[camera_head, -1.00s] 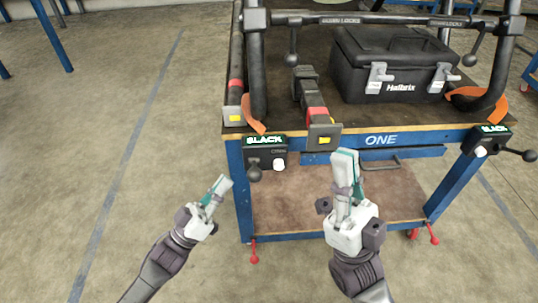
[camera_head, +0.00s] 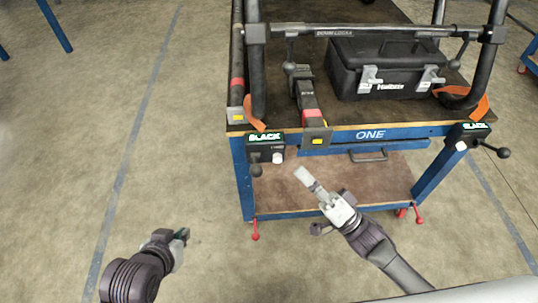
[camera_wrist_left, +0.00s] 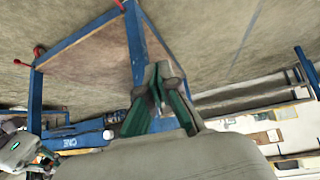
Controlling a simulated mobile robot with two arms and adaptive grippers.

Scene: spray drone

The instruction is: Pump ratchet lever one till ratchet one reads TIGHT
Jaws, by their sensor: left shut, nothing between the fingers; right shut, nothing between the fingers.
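A ratchet box at the table's left front corner has a green-lit display (camera_head: 265,137) reading SLACK. Its lever (camera_head: 256,168) hangs down with a dark ball end, beside a white knob. A second ratchet box (camera_head: 470,133) at the right corner also reads SLACK; its lever ball (camera_head: 503,153) sticks out right. I cannot tell which box is ratchet one. My left gripper (camera_head: 183,235) is shut and empty, low and left of the table; it also shows in the left wrist view (camera_wrist_left: 157,82). My right gripper (camera_head: 301,174) is shut and empty, in front of the table, right of the left lever.
A black case (camera_head: 385,75), a black-and-red bar tool (camera_head: 309,105) and a dark tube frame are on top. Orange straps (camera_head: 254,113) lie at the frame's feet. Floor at left is clear.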

